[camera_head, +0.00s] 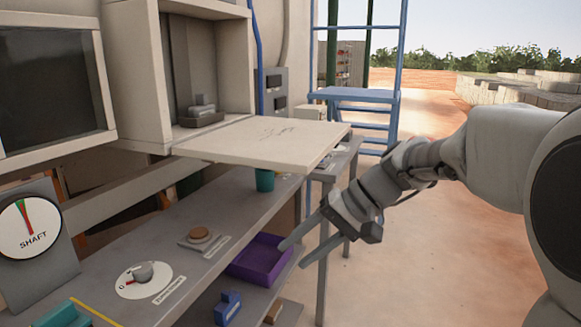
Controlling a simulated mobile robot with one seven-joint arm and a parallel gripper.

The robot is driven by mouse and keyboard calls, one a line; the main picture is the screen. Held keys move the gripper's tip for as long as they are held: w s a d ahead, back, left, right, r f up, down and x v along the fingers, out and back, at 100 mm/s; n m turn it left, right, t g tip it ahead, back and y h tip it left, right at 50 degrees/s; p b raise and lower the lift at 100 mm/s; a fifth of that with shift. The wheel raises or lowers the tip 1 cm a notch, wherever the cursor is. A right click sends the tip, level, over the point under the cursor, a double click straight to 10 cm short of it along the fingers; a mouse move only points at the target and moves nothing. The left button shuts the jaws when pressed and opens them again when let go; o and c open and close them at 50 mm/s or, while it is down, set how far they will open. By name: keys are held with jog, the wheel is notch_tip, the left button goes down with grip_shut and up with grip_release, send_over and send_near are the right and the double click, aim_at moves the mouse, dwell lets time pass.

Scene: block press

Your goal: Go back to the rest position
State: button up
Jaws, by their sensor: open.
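My gripper (306,232) is in the middle right of the head view, at the end of my arm, which reaches in from the right edge. Its two long fingers point left and are spread apart, with nothing between them. The fingertips appear in front of the right side of the purple tray (247,277); I cannot tell how far above it or nearer they are.
A grey bench (185,262) carries a dial gauge (30,226) marked SHAFT, a rotary knob (143,272), a brown button (199,234) and a teal cup (265,180). A pale panel (262,141) juts over it. Blue block (228,308) sits low. Open ground lies right.

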jog(key=s+d+f+n+t+h, duration=0.1)
jog(key=s+d+t+h, duration=0.1)
jog(key=s+d+h, duration=0.5)
jog(key=s+d+f+t+h, duration=0.25)
jog(key=s+d, duration=0.25)
jog(key=s, duration=0.7)
notch_tip(320, 180, up, 23)
jog(key=p, duration=2.2)
jog(key=shift+w+y, duration=0.25)
jog(key=shift+y, duration=0.1)
jog(key=shift+a, duration=0.1)
